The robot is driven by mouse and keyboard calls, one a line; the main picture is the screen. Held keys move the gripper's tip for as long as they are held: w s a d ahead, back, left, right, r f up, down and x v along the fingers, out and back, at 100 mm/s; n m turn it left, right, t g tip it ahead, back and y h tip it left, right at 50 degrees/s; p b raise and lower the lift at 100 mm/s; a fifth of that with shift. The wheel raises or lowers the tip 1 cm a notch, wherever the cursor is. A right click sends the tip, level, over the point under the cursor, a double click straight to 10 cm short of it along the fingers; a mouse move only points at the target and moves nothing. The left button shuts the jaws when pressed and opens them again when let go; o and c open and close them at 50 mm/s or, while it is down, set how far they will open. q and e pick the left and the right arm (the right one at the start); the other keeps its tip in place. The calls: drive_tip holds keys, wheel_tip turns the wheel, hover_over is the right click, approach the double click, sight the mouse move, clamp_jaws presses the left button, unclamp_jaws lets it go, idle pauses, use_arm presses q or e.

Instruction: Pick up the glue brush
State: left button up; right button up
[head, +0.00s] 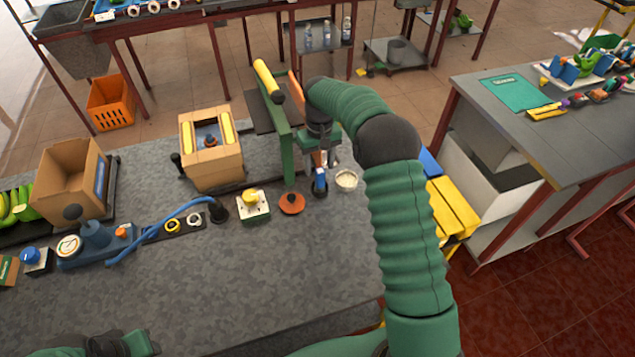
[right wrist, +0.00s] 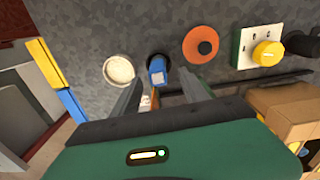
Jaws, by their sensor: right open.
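A small blue-topped piece with a white label, which I take for the glue brush (head: 320,180), stands in a dark round holder on the grey bench. It also shows in the right wrist view (right wrist: 157,72), with an orange-brown part below it. My right gripper (head: 323,162) is open over it. In the right wrist view its two grey fingers (right wrist: 158,92) lie either side of the piece; I cannot tell whether they touch it. My left gripper (head: 125,345) is only partly seen at the bottom left edge, and its jaws cannot be made out.
A white cup (head: 346,179) is close on the right. An orange disc (head: 292,203) and a white box with a yellow knob (head: 253,205) are on the left. A green upright plate (head: 278,135) rises beside my right gripper. The front of the bench is clear.

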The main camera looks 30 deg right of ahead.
sight(321, 172)
drive_tip(key=f, duration=0.3)
drive_tip(key=d+f+p, duration=0.1)
drive_tip(key=f, duration=0.1)
drive_tip(key=shift+s+f, duration=0.2)
drive_tip(key=shift+w+a+f, duration=0.1)
drive_tip(key=shift+f, duration=0.2)
drive_tip(key=shift+a, duration=0.3)
drive_tip(key=shift+a+r, duration=0.1)
drive_tip(key=shift+r, duration=0.05)
drive_tip(key=c, duration=0.4)
drive_tip(key=shift+d, duration=0.25)
clamp_jaws()
